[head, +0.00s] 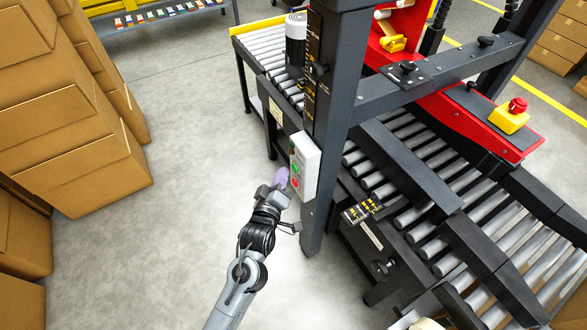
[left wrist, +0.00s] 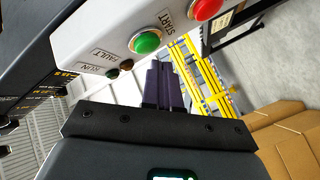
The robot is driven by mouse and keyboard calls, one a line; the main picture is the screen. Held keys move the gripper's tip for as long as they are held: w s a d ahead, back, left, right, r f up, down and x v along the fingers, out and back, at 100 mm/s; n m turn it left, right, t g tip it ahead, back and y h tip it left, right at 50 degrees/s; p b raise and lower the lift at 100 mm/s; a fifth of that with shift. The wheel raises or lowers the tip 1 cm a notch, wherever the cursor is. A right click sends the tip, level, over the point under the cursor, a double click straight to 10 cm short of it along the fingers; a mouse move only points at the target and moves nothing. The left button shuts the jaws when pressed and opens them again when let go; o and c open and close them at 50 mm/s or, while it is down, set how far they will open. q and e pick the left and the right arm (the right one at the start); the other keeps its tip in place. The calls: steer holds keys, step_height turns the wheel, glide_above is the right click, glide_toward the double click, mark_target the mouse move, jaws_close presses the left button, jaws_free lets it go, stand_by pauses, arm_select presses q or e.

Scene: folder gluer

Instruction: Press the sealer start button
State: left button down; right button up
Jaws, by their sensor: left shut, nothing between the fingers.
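The grey-white control box (head: 309,158) is mounted on the dark post of the sealer. The green start button (head: 295,169) sits on its face above a red button (head: 295,183). In the left wrist view the green button (left wrist: 147,43) lies beside the word START, with the red button (left wrist: 205,8) to its right. My left gripper (head: 281,177) is shut and empty, its purple fingers just left of the box face. In the left wrist view its fingertips (left wrist: 162,66) lie just below the green button, seemingly without touching it. My right gripper is not seen.
The roller conveyor (head: 405,170) and black side rails fill the right. A yellow box with a red emergency stop (head: 510,115) sits on the red beam. Stacked cartons (head: 75,130) stand at left. The floor between is clear. Small RUN and FAULT lamps (left wrist: 119,69) sit near the green button.

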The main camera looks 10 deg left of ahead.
arm_select(q)
steer(key=shift+w+d, duration=0.1)
stand_by(0.6)
steer(key=shift+w+d, duration=0.2)
steer(key=shift+d, duration=0.05)
steer(key=shift+w+d, duration=0.15)
steer(key=shift+w, duration=0.05)
stand_by(0.7)
steer(key=shift+s+p, duration=0.1)
steer(key=shift+p, duration=0.35)
steer(key=shift+s+a+p, duration=0.4)
steer(key=shift+a+p, duration=0.05)
steer(key=shift+a, duration=0.05)
